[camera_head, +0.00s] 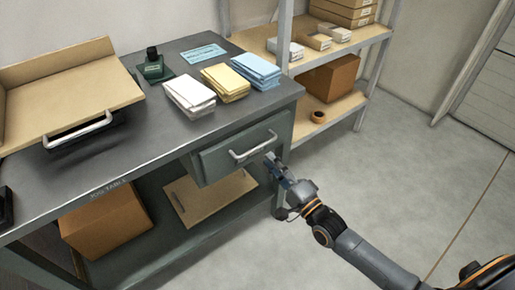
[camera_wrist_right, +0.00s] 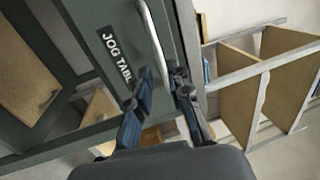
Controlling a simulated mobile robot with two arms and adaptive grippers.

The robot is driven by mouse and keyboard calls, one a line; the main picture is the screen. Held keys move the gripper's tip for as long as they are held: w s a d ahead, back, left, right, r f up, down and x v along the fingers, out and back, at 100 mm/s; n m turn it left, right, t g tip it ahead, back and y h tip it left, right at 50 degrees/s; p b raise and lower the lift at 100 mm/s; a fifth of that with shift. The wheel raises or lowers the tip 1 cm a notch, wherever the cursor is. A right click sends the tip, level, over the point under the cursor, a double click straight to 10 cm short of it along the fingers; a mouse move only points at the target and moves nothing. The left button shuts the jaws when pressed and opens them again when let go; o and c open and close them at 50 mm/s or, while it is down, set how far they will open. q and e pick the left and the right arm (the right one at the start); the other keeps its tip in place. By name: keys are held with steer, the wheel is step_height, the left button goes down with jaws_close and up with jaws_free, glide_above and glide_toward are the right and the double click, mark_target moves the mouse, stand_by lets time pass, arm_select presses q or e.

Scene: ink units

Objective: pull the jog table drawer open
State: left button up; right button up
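The jog table (camera_head: 150,130) is a dark grey bench with its name printed on the front edge. Its drawer (camera_head: 215,163) has a grey-green front under the right part of the top, with a pale bar handle (camera_head: 253,147). How far the drawer stands out is hard to tell. My right gripper (camera_head: 269,157) is just in front of the handle's right end. In the right wrist view, its blue-dark fingers (camera_wrist_right: 162,80) are apart, with the handle (camera_wrist_right: 152,30) running down toward the gap between them. Contact cannot be told. My left gripper is out of view.
On the top are a cardboard-coloured tray (camera_head: 75,90), a stamp (camera_head: 153,65) and white, yellow and blue paper stacks (camera_head: 228,82). A shelf rack (camera_head: 335,105) stands to the right. A carton (camera_head: 105,218) sits below the table. Floor (camera_head: 400,150) in front is clear.

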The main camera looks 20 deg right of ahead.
mark_target(258, 146)
steer(key=x, duration=0.7)
steer(key=shift+f, duration=0.1)
jaws_close()
